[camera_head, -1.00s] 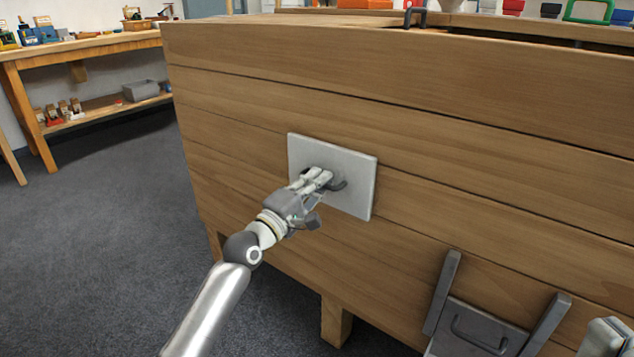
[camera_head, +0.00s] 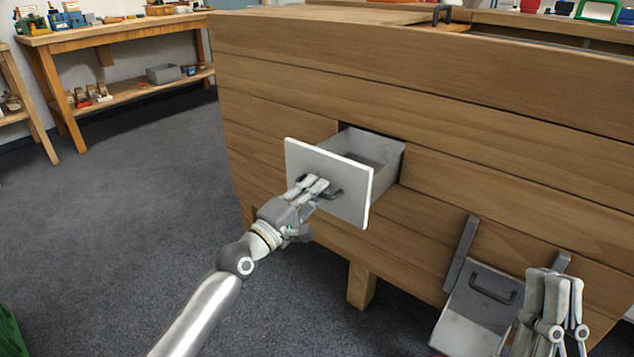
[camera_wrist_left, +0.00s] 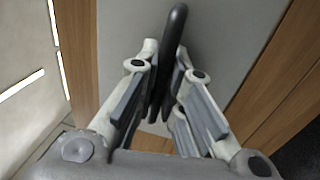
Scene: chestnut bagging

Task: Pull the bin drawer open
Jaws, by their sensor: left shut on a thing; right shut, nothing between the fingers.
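The bin drawer (camera_head: 365,163) is a grey box with a flat light front panel (camera_head: 345,207), set in the side of a large wooden bin. It stands partway out, and its inside looks empty from the head view. My left gripper (camera_head: 322,188) is shut on the dark drawer handle (camera_head: 334,194). In the left wrist view the handle (camera_wrist_left: 177,30) runs between the fingers, with the panel (camera_wrist_left: 226,40) behind. My right gripper (camera_head: 556,283) is shut and empty at the lower right, in front of the bin side.
The wooden bin (camera_head: 460,110) fills the right half. Below the drawer, a grey chute (camera_head: 470,325) with a handle hangs between two dark rails, close to my right gripper. A workbench (camera_head: 115,35) stands at the back left. Open grey floor (camera_head: 150,200) lies to the left.

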